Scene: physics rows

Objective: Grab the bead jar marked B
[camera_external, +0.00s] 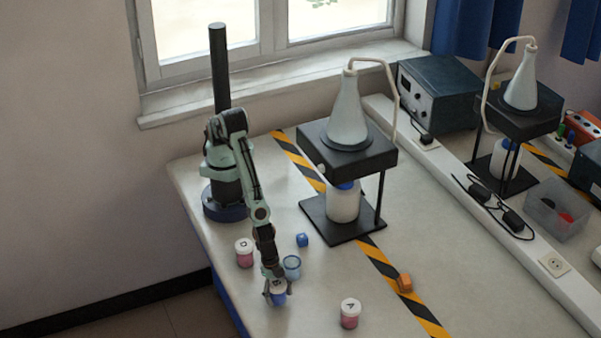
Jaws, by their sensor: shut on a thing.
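A small jar (279,297) with a white lid and blue contents stands near the table's front left, between the fingers of my gripper (277,291). My gripper points down and is shut on this jar. A dark letter shows on its lid, but it is too small and partly covered to read with certainty. A jar with pink contents (244,254), its white lid marked with what looks like D, stands to the upper left. Another pink jar (350,315), marked A, stands to the right. I cannot tell whether the held jar touches the table.
An open light-blue cup (291,268) stands close behind my gripper. A blue cube (302,240) lies farther back and an orange block (404,284) lies by the striped tape (430,322). A black stand (345,150) with a flask rises behind. Table between the held jar and jar A is clear.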

